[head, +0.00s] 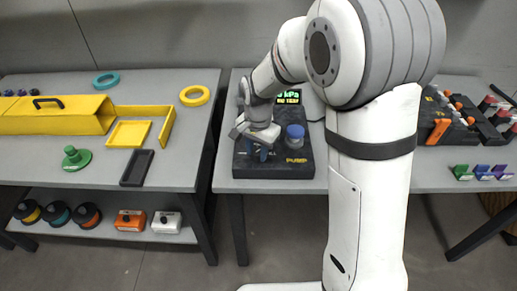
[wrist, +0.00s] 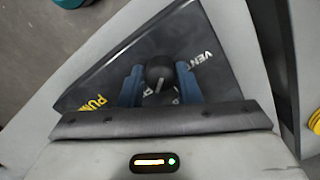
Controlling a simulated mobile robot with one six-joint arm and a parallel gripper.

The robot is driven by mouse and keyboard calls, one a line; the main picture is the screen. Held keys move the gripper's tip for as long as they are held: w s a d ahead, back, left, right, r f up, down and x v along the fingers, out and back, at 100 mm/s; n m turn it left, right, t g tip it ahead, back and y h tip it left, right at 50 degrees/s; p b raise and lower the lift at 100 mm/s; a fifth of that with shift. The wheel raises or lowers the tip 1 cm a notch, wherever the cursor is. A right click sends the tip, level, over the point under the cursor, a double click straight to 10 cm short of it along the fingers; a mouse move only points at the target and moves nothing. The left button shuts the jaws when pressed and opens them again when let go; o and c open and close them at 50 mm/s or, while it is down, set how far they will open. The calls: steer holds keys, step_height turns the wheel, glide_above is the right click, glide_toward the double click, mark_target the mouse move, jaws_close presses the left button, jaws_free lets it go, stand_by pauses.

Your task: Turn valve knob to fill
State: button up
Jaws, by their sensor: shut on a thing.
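The valve knob (wrist: 160,70) is round and black with a pale pointer line, seen on the dark panel in the wrist view. My gripper (wrist: 160,78) has its two blue fingers on opposite sides of the knob, shut on it. The pointer line lies roughly up and down in that view. A white VENT label (wrist: 202,63) is right of the knob; other lettering near it is partly hidden by the fingers. In the head view my gripper (head: 257,152) is low over the left part of the pump unit (head: 292,171) and hides the knob.
A blue round button (head: 295,136) stands on the unit just right of my gripper. A green kPa display (head: 289,97) is behind, partly covered by my arm. The left table holds a yellow box (head: 60,117) and loose parts; dark racks (head: 450,125) stand at right.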

mark_target(258, 153)
steer(key=shift+m, duration=0.8)
steer(key=o, duration=1)
step_height(258, 153, up, 8)
steer(key=shift+f+p, duration=0.1)
steer(key=shift+p, duration=0.2)
steer(key=shift+s+d, duration=0.1)
